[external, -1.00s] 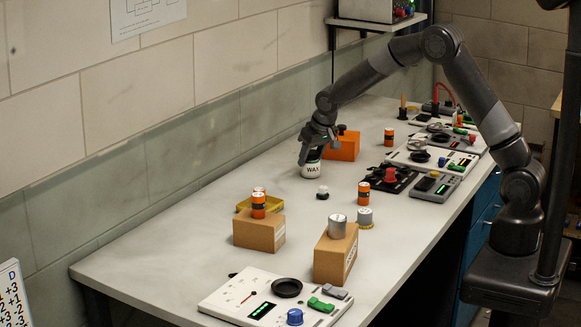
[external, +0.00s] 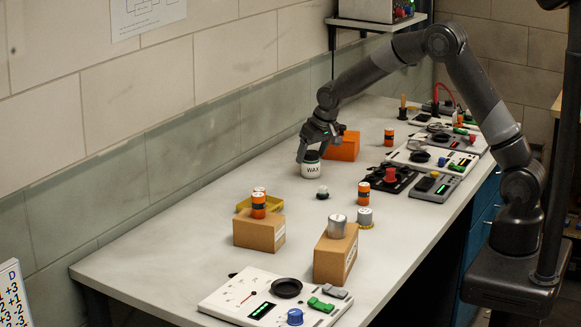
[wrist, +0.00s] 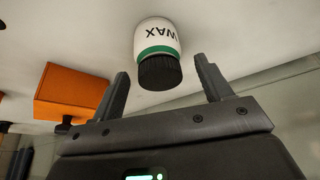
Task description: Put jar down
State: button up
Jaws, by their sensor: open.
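The jar (external: 312,169) is white with a green band, a black lid and the word WAX on it. It stands upright on the bench, left of the orange block. In the wrist view the jar (wrist: 157,45) appears just beyond my fingertips, with its dark lid towards me.
An orange block (external: 343,147) stands close to the jar on the right; it also shows in the wrist view (wrist: 72,92). A small white-and-black knob (external: 322,192) lies nearer the camera. Devices with a red knob (external: 391,175) stand to the right. The bench left of the jar (external: 235,185) is clear.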

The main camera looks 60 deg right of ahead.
jog(key=s+a+r, duration=0.3)
jog(key=s+r, duration=1)
jog(key=r, duration=0.4)
jog(key=s+a+n, duration=0.1)
jog(key=s, duration=1.3)
jog(key=s+a+r+n+t+y, duration=0.1)
jog(key=s+a+n, duration=0.1)
jog(key=s, duration=1.3)
jog(key=shift+s+n, duration=0.25)
jog(key=shift+n, duration=0.05)
